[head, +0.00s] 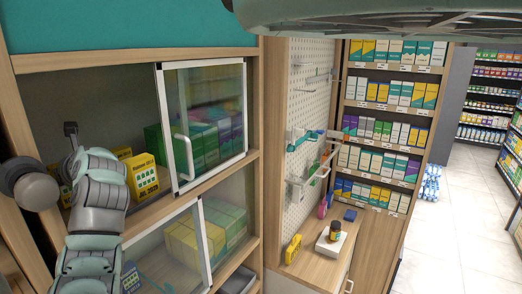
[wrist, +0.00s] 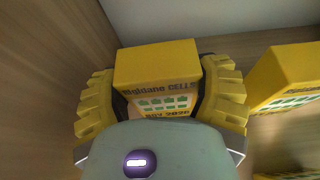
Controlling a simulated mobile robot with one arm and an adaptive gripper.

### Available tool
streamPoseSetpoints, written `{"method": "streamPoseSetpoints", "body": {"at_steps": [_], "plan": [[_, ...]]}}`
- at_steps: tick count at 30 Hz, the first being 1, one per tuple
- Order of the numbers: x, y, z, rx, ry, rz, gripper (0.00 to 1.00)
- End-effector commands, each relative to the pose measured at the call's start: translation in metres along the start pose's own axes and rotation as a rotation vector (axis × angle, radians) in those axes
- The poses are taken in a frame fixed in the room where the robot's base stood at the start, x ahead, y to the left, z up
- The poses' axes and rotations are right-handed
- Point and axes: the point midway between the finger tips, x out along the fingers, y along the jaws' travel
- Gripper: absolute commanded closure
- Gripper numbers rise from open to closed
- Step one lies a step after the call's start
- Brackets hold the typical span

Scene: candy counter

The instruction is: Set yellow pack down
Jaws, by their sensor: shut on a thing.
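The yellow pack (wrist: 157,66) is upright between the fingers of my gripper (wrist: 160,78) in the wrist view, with green pictures and dark print on its front. The yellow finger pads press on its two sides. My palm covers its lower front, and I cannot tell whether its base touches the shelf. In the head view my arm reaches into the left opening of the wall cabinet, and it hides the gripper and most of what it holds. A similar yellow pack (wrist: 289,78) stands to the right of the held one, apart from it.
In the head view a yellow pack (head: 142,176) stands right of my arm, near the sliding glass door (head: 206,110). Green, yellow and purple packs stand behind the glass. A wooden wall (wrist: 48,70) is close on the left in the wrist view. A lower glass compartment (head: 170,252) lies below.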

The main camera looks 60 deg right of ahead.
Motion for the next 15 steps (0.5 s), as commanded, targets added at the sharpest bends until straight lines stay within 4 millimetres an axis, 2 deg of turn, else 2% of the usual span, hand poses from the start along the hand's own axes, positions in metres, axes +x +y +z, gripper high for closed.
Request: {"method": "streamPoseSetpoints", "body": {"at_steps": [15], "plan": [[0.0016,-0.0013,-0.0056,0.002,-0.001,-0.003,0.71]]}}
